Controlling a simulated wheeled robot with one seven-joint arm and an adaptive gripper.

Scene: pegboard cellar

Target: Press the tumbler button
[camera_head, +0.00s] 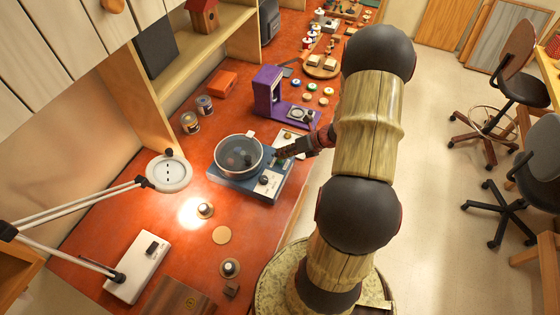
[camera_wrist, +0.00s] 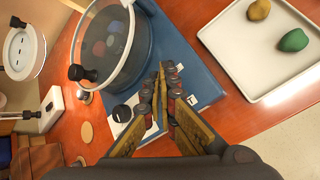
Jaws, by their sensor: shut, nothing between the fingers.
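The tumbler has a blue base (camera_head: 225,184) with a round clear drum (camera_head: 238,155) on top, holding dark lumps. It also shows in the wrist view, with its blue base (camera_wrist: 205,75) and clear drum (camera_wrist: 108,45). A dark knob (camera_wrist: 122,112) sits on a white panel at the base's near corner. My gripper (camera_head: 280,156) is shut and empty over the base, beside the drum. In the wrist view my gripper's fingertips (camera_wrist: 165,72) meet above the blue surface and hide part of the panel. I cannot make out the button or whether the tips touch anything.
A white tray (camera_wrist: 245,72) with a yellow stone (camera_wrist: 258,9) and a green stone (camera_wrist: 293,40) lies right beside the tumbler. A purple machine (camera_head: 268,88) stands behind. A lamp (camera_head: 168,173) hangs over the orange bench at left. Small knobbed pieces lie in front.

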